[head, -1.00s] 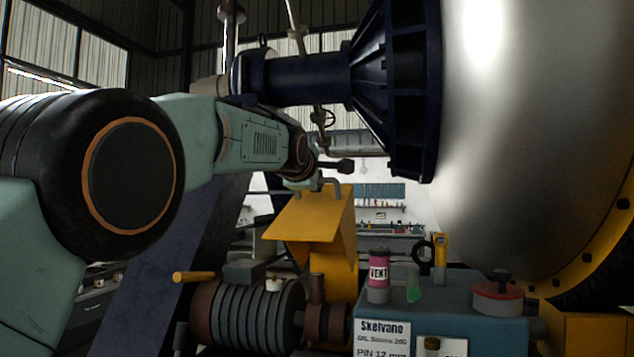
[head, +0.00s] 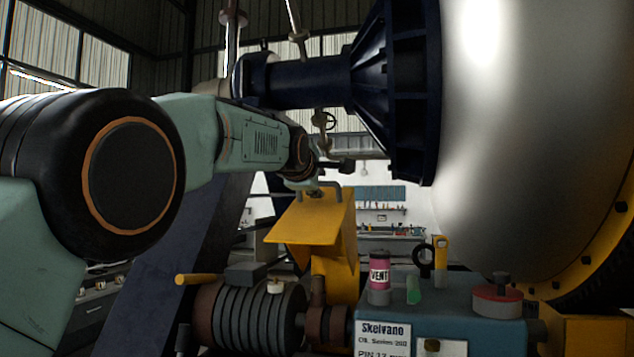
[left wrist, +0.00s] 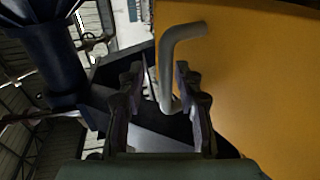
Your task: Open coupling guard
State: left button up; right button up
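The coupling guard (head: 308,222) is a yellow sheet-metal hood in the middle of the head view, its wide face tilted, above the machine's shaft. In the left wrist view its yellow face (left wrist: 260,75) fills the right side. A bent grey handle (left wrist: 182,38) stands out from it; it also shows at the guard's top in the head view (head: 337,190). My left gripper (left wrist: 163,85) is at the handle, its two fingers apart with the handle's bar between them. I see a gap on the left side; contact on the right is unclear. My right gripper is out of view.
Below stand a ribbed grey cylinder (head: 245,318) and a blue-grey box (head: 450,310) carrying a pink VENT canister (head: 379,275) and a red-topped knob (head: 497,298). A dark blue flanged pipe (head: 310,80) and large silver vessel (head: 520,130) crowd above and right.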

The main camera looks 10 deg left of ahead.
pick_arm(q)
jog(key=shift+w+f, duration=0.2)
jog(key=shift+w, duration=0.1)
jog(key=s+r, duration=0.2)
jog(key=s, duration=0.9)
jog(key=shift+s+a+r, duration=0.2)
jog(key=shift+s+r, duration=0.1)
jog(key=shift+s, duration=0.1)
